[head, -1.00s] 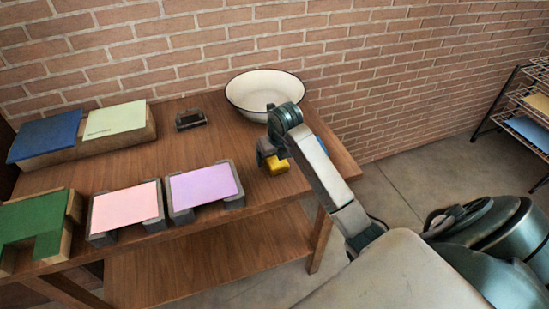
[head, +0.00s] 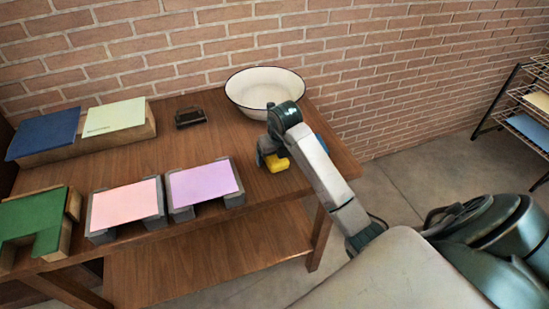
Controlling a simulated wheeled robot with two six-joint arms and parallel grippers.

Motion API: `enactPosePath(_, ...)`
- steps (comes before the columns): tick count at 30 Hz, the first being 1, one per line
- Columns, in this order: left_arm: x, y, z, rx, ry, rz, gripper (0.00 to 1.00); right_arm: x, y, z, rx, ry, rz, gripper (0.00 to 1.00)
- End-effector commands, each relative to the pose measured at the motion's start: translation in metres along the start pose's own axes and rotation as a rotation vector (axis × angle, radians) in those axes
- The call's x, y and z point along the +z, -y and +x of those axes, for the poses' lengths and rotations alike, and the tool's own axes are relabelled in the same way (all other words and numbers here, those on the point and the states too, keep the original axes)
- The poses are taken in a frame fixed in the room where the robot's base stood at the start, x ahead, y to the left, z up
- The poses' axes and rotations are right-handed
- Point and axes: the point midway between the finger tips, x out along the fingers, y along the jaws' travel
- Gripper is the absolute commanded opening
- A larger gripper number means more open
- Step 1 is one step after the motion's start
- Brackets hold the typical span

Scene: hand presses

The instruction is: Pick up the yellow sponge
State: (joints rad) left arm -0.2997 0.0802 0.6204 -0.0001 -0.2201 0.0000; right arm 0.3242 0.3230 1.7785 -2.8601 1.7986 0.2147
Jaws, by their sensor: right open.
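The yellow sponge (head: 278,165) lies on the wooden table (head: 230,140) near its right end, in front of the white bowl. My right gripper (head: 268,161) is at the sponge, above it and on its left side, and covers part of it. It is open. I cannot tell whether the fingers touch the sponge. My left gripper is not in view.
A white basin (head: 265,90) stands behind the gripper. A blue item (head: 321,143) is partly hidden behind my right arm. Purple (head: 204,181), pink (head: 125,206) and green (head: 34,219) pads line the front. A small dark object (head: 190,117) sits mid-table. A wire rack (head: 525,110) stands far right.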

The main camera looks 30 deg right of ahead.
Motion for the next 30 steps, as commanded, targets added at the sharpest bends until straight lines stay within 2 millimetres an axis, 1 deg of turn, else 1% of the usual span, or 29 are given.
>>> enactPosePath(1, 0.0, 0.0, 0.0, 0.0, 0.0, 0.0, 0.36, 0.0, 0.0, 0.0, 0.0, 0.0, 0.0, 0.78)
enactPosePath(5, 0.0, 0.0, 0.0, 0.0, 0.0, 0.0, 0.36, 0.0, 0.0, 0.0, 0.0, 0.0, 0.0, 0.52)
enactPosePath(6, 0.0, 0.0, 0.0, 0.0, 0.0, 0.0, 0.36, 0.0, 0.0, 0.0, 0.0, 0.0, 0.0, 0.45)
enactPosePath(8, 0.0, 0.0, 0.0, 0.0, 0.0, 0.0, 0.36, 0.0, 0.0, 0.0, 0.0, 0.0, 0.0, 0.35)
enactPosePath(18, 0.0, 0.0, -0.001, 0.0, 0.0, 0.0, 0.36, 0.0, 0.0, -0.001, 0.0, 0.0, 0.0, 0.34)
enactPosePath(26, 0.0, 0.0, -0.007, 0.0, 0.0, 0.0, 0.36, 0.002, 0.0, -0.007, 0.0, 0.0, 0.0, 0.34)
enactPosePath(30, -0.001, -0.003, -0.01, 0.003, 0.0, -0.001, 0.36, 0.007, 0.008, -0.012, -0.001, 0.0, 0.0, 0.34)
